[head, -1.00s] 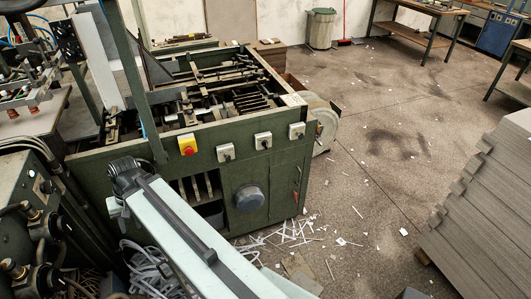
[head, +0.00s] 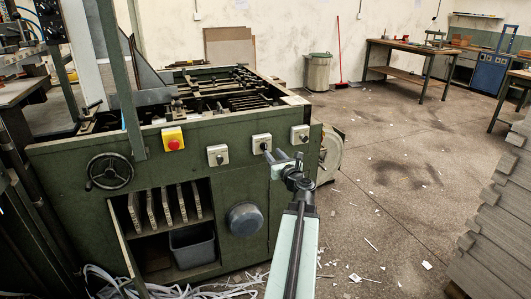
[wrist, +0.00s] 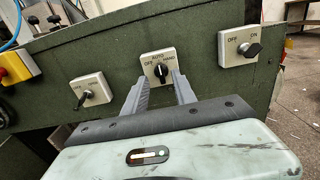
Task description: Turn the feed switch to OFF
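Three switches on pale plates sit on the green machine's front panel. No plate shows a readable "feed" label. The middle switch (head: 261,143) is marked OFF, AUTO and HAND in the wrist view (wrist: 163,66), with a dark knob standing near upright. The right switch (head: 299,133) is marked OFF and ON; in the wrist view (wrist: 239,45) its black knob points right, toward ON. The left switch (head: 218,155) has a knob slanting down-left in the wrist view (wrist: 90,88); its lettering is hard to read. My gripper (wrist: 158,90) is open and empty, its fingers apart just below the middle switch.
A yellow box with a red button (head: 173,139) is on the panel's left, above a handwheel (head: 110,172). A round grey knob (head: 244,218) is below. Stacked greyboard (head: 500,215) stands at right. The floor between has scattered scraps.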

